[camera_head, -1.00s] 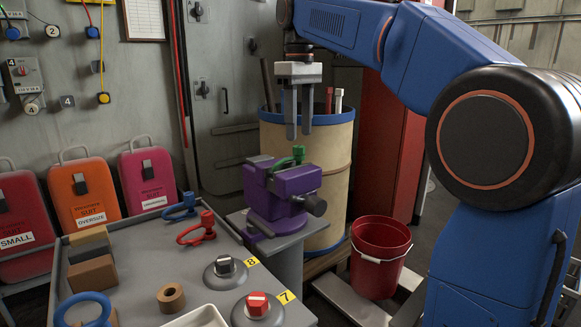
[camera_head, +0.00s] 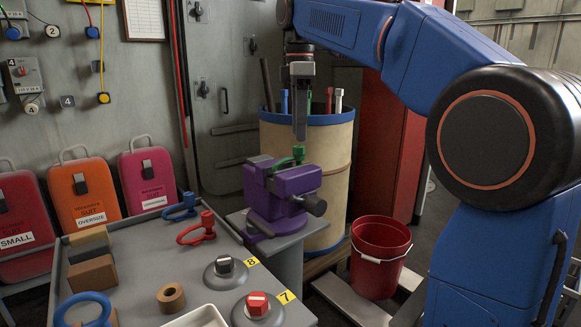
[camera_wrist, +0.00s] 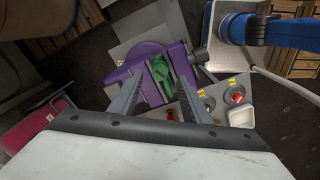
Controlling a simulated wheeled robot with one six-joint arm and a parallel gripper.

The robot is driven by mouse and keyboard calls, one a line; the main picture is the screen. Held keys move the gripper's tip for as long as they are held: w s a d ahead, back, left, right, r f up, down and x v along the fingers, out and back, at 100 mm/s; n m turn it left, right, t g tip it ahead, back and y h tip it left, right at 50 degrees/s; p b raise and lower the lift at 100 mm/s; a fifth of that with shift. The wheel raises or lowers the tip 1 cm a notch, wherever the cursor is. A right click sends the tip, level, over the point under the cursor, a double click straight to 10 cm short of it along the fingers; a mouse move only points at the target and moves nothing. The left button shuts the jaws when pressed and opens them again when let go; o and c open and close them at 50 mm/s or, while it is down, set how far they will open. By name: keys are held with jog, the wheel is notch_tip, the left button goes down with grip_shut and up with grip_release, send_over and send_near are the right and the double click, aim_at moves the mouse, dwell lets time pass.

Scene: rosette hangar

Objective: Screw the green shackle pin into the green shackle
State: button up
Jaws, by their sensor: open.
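The green shackle (camera_head: 299,153) sits at the top of the purple vise (camera_head: 268,200) in the head view. In the wrist view the green shackle (camera_wrist: 158,74) lies between the vise jaws. I cannot clearly tell the green shackle pin apart from the shackle. My gripper (camera_head: 300,138) points down just above the green part, its fingers seen edge-on in the head view. In the wrist view my gripper (camera_wrist: 161,80) is open, with one finger on each side of the green shackle and nothing held. Whether the fingers touch it cannot be told.
A tan barrel (camera_head: 339,170) with several coloured rods stands right behind the vise. A grey table (camera_head: 150,262) at front left carries a red shackle (camera_head: 197,230), a blue shackle (camera_head: 181,207), blocks and knobs. A red bucket (camera_head: 380,262) stands at right.

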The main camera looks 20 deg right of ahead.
aim_at(299, 146)
jog(key=shift+f, duration=1)
jog(key=shift+f, duration=0.15)
jog(key=shift+f, duration=0.8)
grip_shut()
jog(key=m, duration=0.5)
jog(key=shift+m, duration=0.3)
jog(key=m, duration=0.4)
